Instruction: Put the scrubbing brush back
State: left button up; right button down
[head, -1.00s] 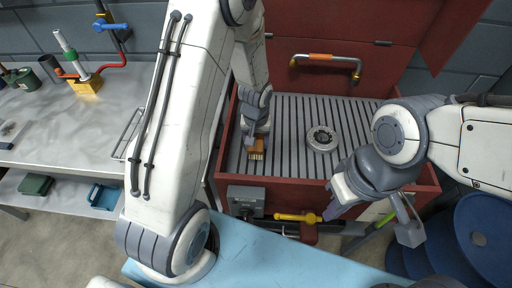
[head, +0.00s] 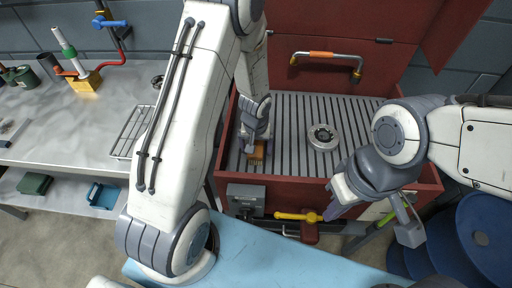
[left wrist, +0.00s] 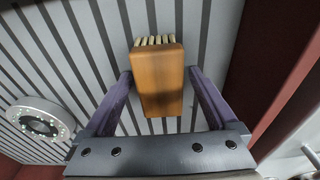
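The scrubbing brush (head: 257,153), a wooden block with pale bristles, lies on the slatted floor of a red basin (head: 228,168), near its left side. In the left wrist view the brush (left wrist: 160,80) is between the two purple fingers of my left gripper (left wrist: 160,78). Narrow gaps show on both sides of the block, so the gripper looks open around it. In the head view my left gripper (head: 251,147) reaches down over the brush and partly hides it. My right gripper (head: 335,205) is at the basin's front, beside a yellow handle (head: 297,216); its finger opening is unclear.
A round metal drain (head: 322,137) is in the slatted floor, right of the brush. A metal workbench (head: 60,130) with a wire rack (head: 128,132) stands at left. A blue surface (head: 270,258) is in front. Blue discs (head: 481,240) are at lower right.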

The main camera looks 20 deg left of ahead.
pick_arm(q)
jog(key=shift+r, duration=0.1)
jog(key=shift+r+p, duration=0.35)
jog(key=shift+r, duration=0.05)
notch_tip(320, 180, up, 11)
jog(key=s, duration=0.1)
jog(key=s+d+r+m, duration=0.5)
jog(key=s+d+r, duration=0.3)
jog(key=s+d, duration=0.25)
jog(key=s+d+r+m, duration=0.1)
jog(key=s+m, duration=0.1)
jog(key=s, duration=0.4)
jog(key=s+d+r+m+g+h, duration=0.1)
jog(key=s+d+r+m, duration=0.1)
jog(key=s, duration=0.4)
jog(key=shift+d+r+m, duration=0.25)
jog(key=shift+d+m, duration=0.05)
jog(key=shift+m, duration=0.5)
jog(key=shift+c, duration=0.4)
